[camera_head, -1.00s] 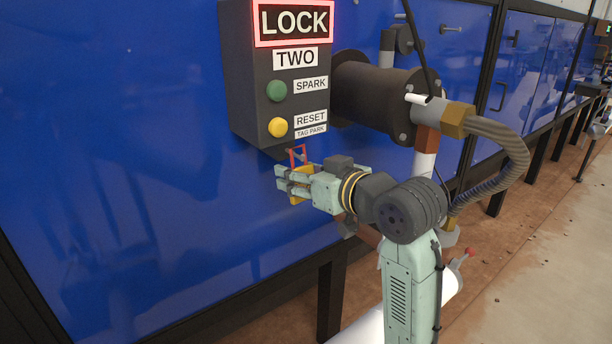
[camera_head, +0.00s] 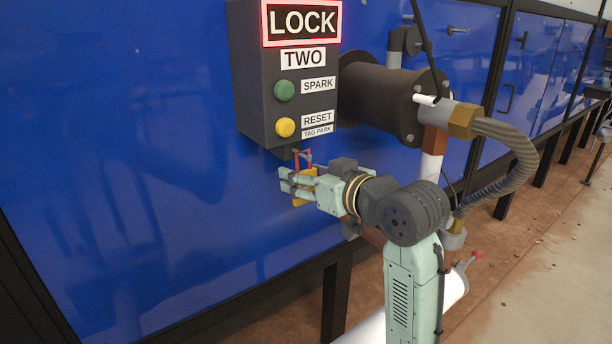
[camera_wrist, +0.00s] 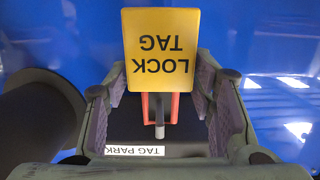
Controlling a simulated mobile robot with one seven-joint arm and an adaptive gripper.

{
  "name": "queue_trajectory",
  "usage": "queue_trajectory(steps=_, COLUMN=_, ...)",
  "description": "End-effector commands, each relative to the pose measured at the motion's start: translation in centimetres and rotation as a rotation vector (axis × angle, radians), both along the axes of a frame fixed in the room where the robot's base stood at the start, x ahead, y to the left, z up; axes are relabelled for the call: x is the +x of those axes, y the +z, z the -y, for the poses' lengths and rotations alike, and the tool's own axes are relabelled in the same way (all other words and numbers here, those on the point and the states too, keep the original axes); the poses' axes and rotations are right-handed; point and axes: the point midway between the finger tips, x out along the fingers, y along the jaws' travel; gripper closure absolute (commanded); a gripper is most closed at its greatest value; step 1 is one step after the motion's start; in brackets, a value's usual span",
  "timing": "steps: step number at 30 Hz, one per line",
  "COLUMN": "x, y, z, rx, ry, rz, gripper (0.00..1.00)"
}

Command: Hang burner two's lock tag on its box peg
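The lock tag is a yellow plate (camera_wrist: 161,40) with a red loop (camera_wrist: 174,108), reading upside down in the wrist view. My gripper (camera_wrist: 161,78) has its fingers against both side edges of the plate. In the head view my gripper (camera_head: 290,184) is just below the dark control box (camera_head: 250,80) marked TWO, with the yellow plate between its fingers and the red loop (camera_head: 309,154) above them. A short grey peg (camera_wrist: 160,116) shows within the loop's outline near the TAG PARK label (camera_wrist: 135,150). I cannot tell whether the loop's weight rests on the peg.
The box carries a red-lit LOCK sign (camera_head: 301,22), a green button (camera_head: 284,90) and a yellow button (camera_head: 286,127). A dark burner cylinder (camera_head: 385,95) and a ribbed hose (camera_head: 510,140) stand to the right. The blue wall (camera_head: 130,150) left of the gripper is clear.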

Motion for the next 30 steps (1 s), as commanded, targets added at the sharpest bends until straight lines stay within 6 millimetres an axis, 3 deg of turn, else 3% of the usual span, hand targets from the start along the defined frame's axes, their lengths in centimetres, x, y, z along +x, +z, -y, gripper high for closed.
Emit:
queue_trajectory(steps=7, x=0.0, y=0.0, z=0.0, rx=0.000, ry=0.000, rz=0.000, gripper=0.32)
queue_trajectory(steps=19, x=-0.6, y=0.2, z=0.5, rx=0.000, ry=-0.002, rz=0.001, gripper=0.32)
queue_trajectory(steps=30, x=-6.4, y=1.7, z=4.8, rx=0.000, ry=-0.005, rz=0.003, gripper=0.32)
